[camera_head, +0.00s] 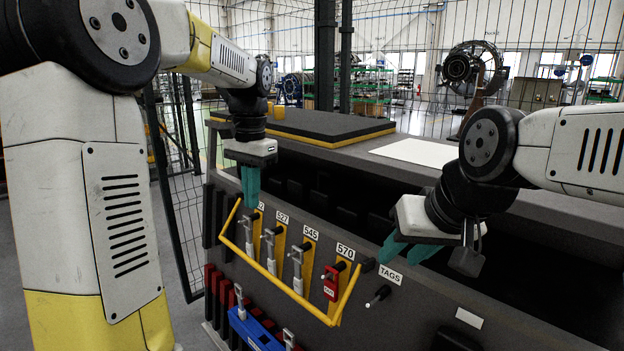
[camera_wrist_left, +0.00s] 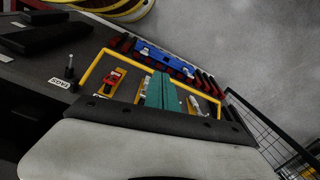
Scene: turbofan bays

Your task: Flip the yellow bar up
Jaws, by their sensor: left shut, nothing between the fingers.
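The yellow bar (camera_head: 262,270) is a U-shaped frame on the sloped dark panel. My right gripper (camera_head: 405,256) is open, beside the TAGS label.
A black peg (camera_head: 378,296) sticks out below TAGS. A blue rack (camera_head: 252,330) is low on the panel. A wire fence stands behind.

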